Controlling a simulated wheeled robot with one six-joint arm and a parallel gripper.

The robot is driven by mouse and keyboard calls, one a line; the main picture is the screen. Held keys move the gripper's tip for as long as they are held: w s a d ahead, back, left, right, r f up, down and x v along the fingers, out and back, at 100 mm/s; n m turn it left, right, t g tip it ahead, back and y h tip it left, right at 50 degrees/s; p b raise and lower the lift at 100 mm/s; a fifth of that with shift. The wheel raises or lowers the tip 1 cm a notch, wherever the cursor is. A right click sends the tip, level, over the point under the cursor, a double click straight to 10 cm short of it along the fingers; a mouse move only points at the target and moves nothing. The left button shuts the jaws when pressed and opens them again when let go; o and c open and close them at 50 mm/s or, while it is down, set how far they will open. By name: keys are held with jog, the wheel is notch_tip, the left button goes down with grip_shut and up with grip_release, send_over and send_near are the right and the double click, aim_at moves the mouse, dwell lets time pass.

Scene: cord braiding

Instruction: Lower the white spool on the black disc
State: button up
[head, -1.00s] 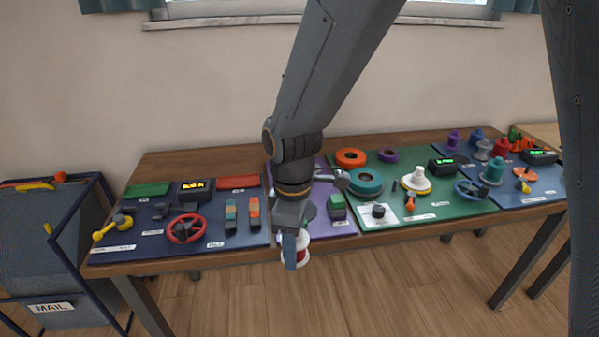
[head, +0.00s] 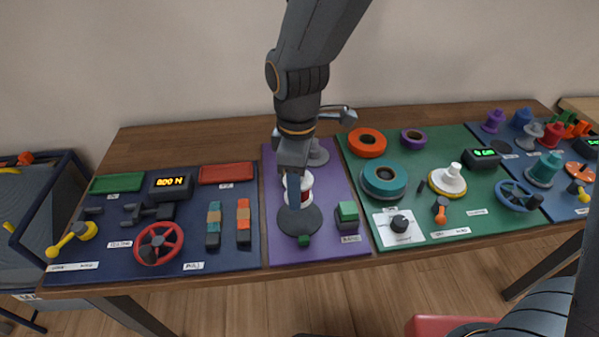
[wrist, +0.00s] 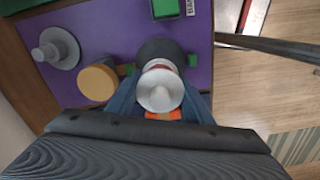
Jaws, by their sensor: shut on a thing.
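The white spool (head: 305,187), with a red band, is upright in my gripper (head: 292,197) above the purple board. My gripper is shut on it; in the wrist view, the blue fingers flank the spool (wrist: 160,88). The black disc (head: 300,222) lies on the purple board with a small green piece at its front edge. In the head view the spool overlaps the back part of the disc. In the wrist view the disc (wrist: 158,48) shows past the spool's far side. I cannot tell whether the spool touches it.
On the purple board (head: 341,244), a green block (head: 347,212) stands right of the disc and a grey stepped peg (head: 318,153) behind. A tan round piece (wrist: 97,83) sits near the spool in the wrist view. Boards with levers, wheels and rings lie on both sides.

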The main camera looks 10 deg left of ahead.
jog(key=b, duration=0.4)
send_over(299, 217)
jog(key=shift+f, duration=2.5)
jog(key=shift+r, duration=0.1)
jog(key=shift+f, duration=0.2)
jog(key=shift+f, duration=0.45)
jog(key=shift+f, duration=0.15)
jog(key=shift+f, duration=0.25)
jog(key=o, duration=1)
jog(key=shift+o, duration=0.2)
jog(key=shift+r, duration=0.1)
